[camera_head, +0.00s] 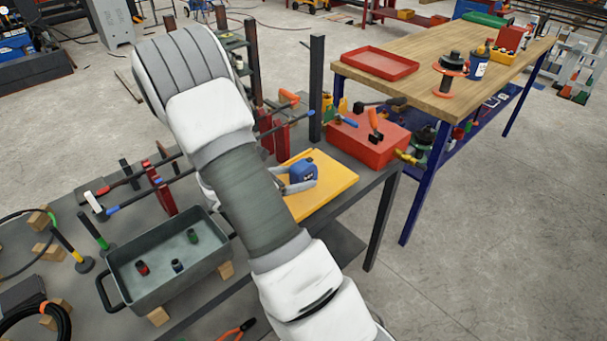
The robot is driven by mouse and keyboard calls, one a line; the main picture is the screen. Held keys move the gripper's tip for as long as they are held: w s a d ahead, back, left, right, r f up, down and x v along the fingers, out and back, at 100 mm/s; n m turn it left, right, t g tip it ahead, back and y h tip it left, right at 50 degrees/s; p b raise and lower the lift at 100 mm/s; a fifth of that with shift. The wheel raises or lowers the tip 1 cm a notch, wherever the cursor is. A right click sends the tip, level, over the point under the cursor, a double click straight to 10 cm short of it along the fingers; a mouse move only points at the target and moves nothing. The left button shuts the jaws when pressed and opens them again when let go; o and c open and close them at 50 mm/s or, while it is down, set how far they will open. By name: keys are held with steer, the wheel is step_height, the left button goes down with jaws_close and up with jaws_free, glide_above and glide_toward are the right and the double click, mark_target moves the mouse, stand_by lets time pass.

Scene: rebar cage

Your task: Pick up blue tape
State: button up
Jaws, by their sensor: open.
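The blue tape (303,169), a compact blue case, is on the yellow board (325,195) on the dark workbench. My gripper (299,178) is mostly hidden behind my own white and grey arm. Its pale fingers show at the blue tape, apparently one on each side, and are open. I cannot tell whether they touch it.
A red toolbox (366,139) with an orange-handled tool on it stands behind the board, near a dark upright post (316,90). A grey-green tray (160,265) with small cylinders is at left. Clamps (160,190) crowd the bench's left. A wooden table (450,75) stands behind right.

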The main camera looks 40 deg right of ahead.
steer(key=shift+x, duration=1.35)
jaws_close()
